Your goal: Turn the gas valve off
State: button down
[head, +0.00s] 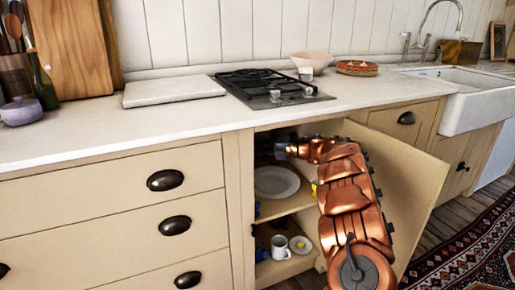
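My copper-coloured arm reaches into the open cabinet (248,215) below the gas hob (272,88). My gripper (281,151) is at the upper shelf space, just under the counter. It is small and shaded here, and I cannot tell whether its fingers are open or shut. I cannot make out the gas valve for certain. A small yellow piece (314,188) shows at the left edge of my arm, mostly hidden by it; I cannot tell what it is. My arm hides the right part of the cabinet inside.
The cabinet door (418,190) stands open to the right of my arm. A white plate (275,182) is on the upper shelf. A white mug (280,247) and a small dish (301,244) are below. Drawers (120,215) are at left, a sink (482,98) at right.

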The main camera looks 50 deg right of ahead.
jog(key=shift+f+m+t+y, duration=0.15)
jog(key=shift+m+t+y, duration=0.15)
jog(key=shift+m+t, duration=0.4)
jog(key=c, duration=1.1)
grip_release()
jog(key=shift+c, duration=0.2)
jog(key=v, duration=0.7)
jog(key=shift+s+d, duration=0.2)
jog(key=shift+s, duration=0.05)
jog(key=shift+w, duration=0.1)
